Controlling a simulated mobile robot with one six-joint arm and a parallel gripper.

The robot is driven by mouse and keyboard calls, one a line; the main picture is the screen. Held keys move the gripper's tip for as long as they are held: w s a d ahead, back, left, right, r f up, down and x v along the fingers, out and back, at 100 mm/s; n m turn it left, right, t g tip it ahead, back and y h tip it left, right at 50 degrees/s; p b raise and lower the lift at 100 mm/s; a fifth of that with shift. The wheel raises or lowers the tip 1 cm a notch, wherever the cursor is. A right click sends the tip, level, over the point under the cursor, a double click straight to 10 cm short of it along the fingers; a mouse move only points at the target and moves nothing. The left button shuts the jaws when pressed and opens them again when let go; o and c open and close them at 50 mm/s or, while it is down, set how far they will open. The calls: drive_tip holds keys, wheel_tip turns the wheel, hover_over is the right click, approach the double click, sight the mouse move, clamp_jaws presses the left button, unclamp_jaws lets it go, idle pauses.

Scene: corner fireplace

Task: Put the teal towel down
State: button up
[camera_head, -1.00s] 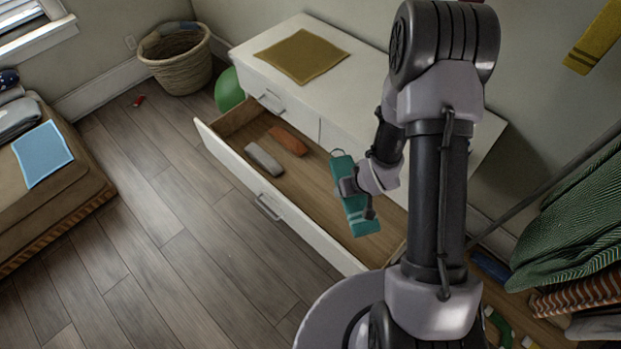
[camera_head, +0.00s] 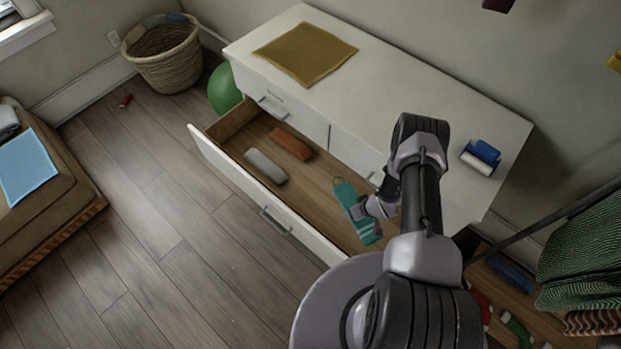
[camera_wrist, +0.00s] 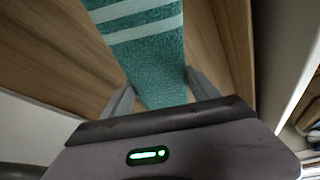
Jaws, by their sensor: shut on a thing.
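The teal towel (camera_head: 354,203) is a folded strip with white stripes and a hanging loop at its far end. It is over the right part of the open drawer (camera_head: 229,175). My gripper (camera_head: 366,210) is shut on it. In the wrist view the towel (camera_wrist: 145,50) lies between the two fingers of my gripper (camera_wrist: 162,92), with the wooden drawer floor behind it. I cannot tell whether the towel touches the drawer floor. A grey rolled cloth (camera_head: 265,166) and an orange-brown one (camera_head: 291,144) lie in the left part of the drawer.
The white dresser top (camera_head: 420,100) holds a mustard cloth (camera_head: 305,52) and a blue lint roller (camera_head: 481,157). A wicker basket (camera_head: 165,60) and a green ball (camera_head: 223,90) are at the left. The drawer floor between the rolled cloths and the teal towel is clear.

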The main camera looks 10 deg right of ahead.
sight(349, 225)
wheel_tip(349, 225, down, 16)
drive_tip(key=b, duration=0.9)
drive_tip(key=shift+f+b, duration=0.15)
drive_tip(key=shift+b, duration=0.15)
drive_tip(key=o, duration=1.7)
drive_tip(key=shift+r+p, duration=0.4)
drive_tip(key=p+v, duration=0.5)
drive_tip(key=v, duration=0.6)
drive_tip(key=shift+s+r, duration=0.25)
drive_tip(key=shift+s, duration=0.1)
